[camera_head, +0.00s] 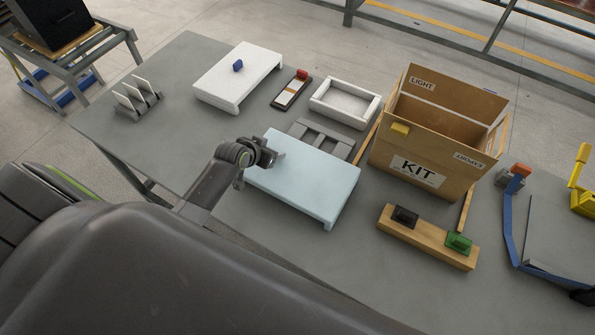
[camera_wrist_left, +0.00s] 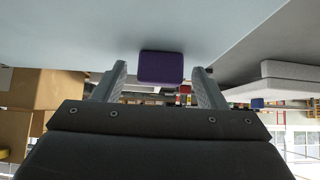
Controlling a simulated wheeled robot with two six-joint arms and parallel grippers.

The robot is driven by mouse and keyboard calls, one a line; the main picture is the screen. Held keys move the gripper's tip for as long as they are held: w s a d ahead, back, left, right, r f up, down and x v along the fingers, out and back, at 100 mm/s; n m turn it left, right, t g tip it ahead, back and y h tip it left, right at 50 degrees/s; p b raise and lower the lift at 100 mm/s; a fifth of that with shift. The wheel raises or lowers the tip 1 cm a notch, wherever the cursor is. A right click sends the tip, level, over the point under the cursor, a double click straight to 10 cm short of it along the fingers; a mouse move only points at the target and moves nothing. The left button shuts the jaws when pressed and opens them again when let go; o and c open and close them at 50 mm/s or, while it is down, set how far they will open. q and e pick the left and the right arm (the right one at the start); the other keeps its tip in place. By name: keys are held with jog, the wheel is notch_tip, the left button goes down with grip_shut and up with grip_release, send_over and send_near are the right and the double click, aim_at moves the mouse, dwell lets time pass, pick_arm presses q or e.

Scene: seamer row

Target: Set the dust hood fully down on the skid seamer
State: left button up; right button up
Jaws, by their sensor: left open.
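A light blue hood (camera_head: 305,180) lies as a wide flat cover in the middle of the grey table. A grey slotted frame (camera_head: 325,137) shows past its far edge; which of these parts is the skid seamer is not marked. My left gripper (camera_head: 270,158) is over the hood's left end, and the hood's knob is hidden behind it in the head view. In the left wrist view, a purple knob (camera_wrist_left: 161,67) on the pale blue surface (camera_wrist_left: 90,30) lies between the open fingers of my left gripper (camera_wrist_left: 160,85), with gaps at both sides. My right gripper is not in view.
A white cover (camera_head: 238,75) with a blue knob stands behind left. A white tray (camera_head: 345,103), a cardboard KIT box (camera_head: 420,165) and a wooden block (camera_head: 425,238) with black and green pieces stand to the right. A slotted rack (camera_head: 137,101) is at the left; bare table surrounds it.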

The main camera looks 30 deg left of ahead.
pick_arm(q)
jog(key=shift+w+f, duration=0.1)
jog(key=shift+c, duration=0.3)
jog(key=c, duration=1.1)
